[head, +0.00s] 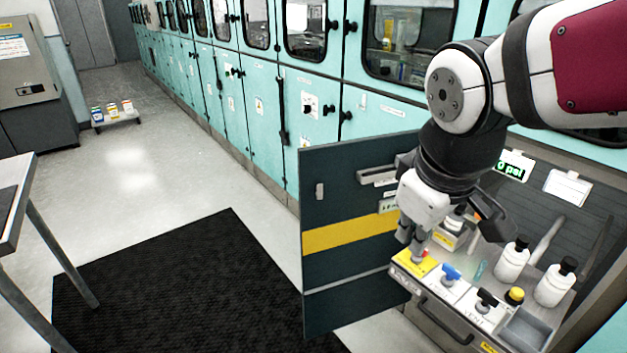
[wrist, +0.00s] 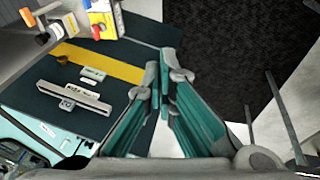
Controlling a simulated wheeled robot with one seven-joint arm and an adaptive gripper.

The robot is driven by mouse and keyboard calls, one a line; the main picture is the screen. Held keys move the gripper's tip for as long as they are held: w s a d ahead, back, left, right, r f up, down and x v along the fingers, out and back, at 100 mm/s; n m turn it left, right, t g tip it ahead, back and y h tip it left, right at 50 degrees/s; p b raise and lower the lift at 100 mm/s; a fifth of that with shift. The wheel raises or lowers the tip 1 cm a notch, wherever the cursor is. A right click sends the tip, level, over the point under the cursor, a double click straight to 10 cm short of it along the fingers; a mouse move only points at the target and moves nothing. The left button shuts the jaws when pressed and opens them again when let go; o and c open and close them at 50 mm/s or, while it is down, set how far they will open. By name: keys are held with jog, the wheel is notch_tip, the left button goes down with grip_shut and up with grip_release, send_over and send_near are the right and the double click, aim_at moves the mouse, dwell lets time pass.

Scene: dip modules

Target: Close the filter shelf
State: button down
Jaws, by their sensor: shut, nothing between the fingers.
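A grey pulled-out shelf (head: 432,322) with a bar handle on its front sticks out of the open cabinet at the lower right; I take it for the filter shelf. It carries valves with red, blue and black handles, and white bottles. My gripper (head: 410,242) is shut and empty, beside the red valve handle (head: 421,255) at the shelf's left end in the head view. In the wrist view my gripper (wrist: 164,72) points toward the dark door, with part of the shelf at the top left. I cannot tell whether my fingers touch anything.
A dark cabinet door (head: 345,190) with a yellow stripe stands open left of the shelf. Teal cabinets line the wall. A black mat (head: 190,290) covers the floor, with a table (head: 12,205) at the left edge. The floor between is clear.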

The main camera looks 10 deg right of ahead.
jog(key=w+d+f+n+g+h+b, duration=0.1)
jog(key=w+d+f+n+b, duration=0.3)
jog(key=w+f+n, duration=0.85)
jog(key=w+d+f+n+g+h+b, duration=0.15)
jog(key=w+d+f+n+b, duration=0.3)
jog(key=w+f, duration=0.95)
jog(key=s+d+b+x, duration=0.2)
jog(key=x, duration=1.2)
jog(key=shift+s+n+t, duration=0.2)
jog(key=shift+n+t, duration=0.15)
jog(key=shift+n, duration=0.05)
jog(key=shift+d+r, duration=0.1)
jog(key=shift+d, duration=0.05)
